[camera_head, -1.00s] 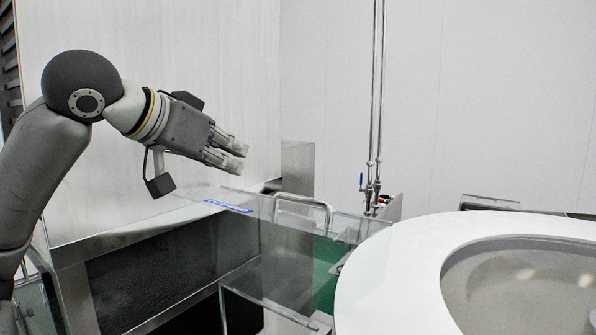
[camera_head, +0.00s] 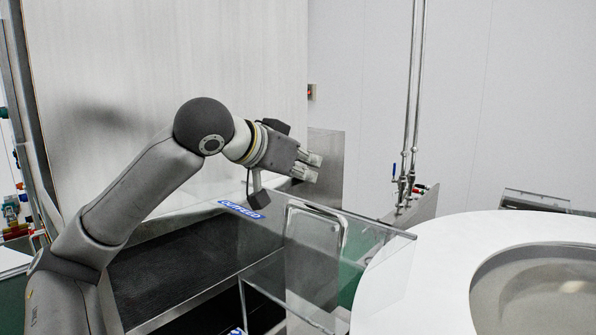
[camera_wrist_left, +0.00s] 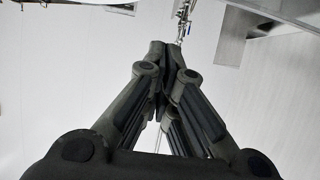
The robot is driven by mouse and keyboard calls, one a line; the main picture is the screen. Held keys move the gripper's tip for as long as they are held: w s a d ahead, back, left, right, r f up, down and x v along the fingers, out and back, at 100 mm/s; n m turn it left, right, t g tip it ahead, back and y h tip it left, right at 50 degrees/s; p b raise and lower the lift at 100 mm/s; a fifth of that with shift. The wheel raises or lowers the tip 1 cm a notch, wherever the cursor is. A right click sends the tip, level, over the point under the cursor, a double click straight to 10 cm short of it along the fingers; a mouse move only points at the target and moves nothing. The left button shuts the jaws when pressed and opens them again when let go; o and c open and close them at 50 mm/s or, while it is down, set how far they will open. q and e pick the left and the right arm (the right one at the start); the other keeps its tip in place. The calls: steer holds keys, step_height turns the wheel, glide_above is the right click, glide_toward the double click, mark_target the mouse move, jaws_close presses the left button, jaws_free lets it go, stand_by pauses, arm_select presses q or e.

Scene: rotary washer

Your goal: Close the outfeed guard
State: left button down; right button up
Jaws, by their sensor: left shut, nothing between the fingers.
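The outfeed guard (camera_head: 372,236) is a clear panel with a blue OUTFEED label (camera_head: 240,210) and a bent metal handle (camera_head: 318,210) near its middle. It stands over the metal chute at the centre of the head view. Whether it is fully open or partly shut, I cannot tell. My left gripper (camera_head: 314,167) is shut and empty. It appears above and behind the handle, with a visible gap in the picture. In the left wrist view its fingers (camera_wrist_left: 166,48) meet at the tips with nothing between them. My right gripper is not in view.
A round white washer rim (camera_head: 425,255) fills the right side. Metal pipes (camera_head: 411,110) with valves run up the back wall. A dark metal trough (camera_head: 180,270) lies below my left arm. A tall pale panel (camera_head: 130,60) stands behind the arm.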

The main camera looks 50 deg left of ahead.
mark_target(295, 201)
arm_select(q)
steer(key=shift+s+d+f, duration=0.15)
steer(key=shift+s+f, duration=0.6)
steer(key=shift+s, duration=0.35)
steer(key=shift+s+f, duration=0.15)
steer(key=shift+s, duration=0.1)
steer(key=shift+s+f, duration=0.1)
steer(key=shift+f, duration=0.2)
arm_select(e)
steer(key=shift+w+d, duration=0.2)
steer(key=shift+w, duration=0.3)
arm_select(q)
steer(key=shift+s, duration=0.1)
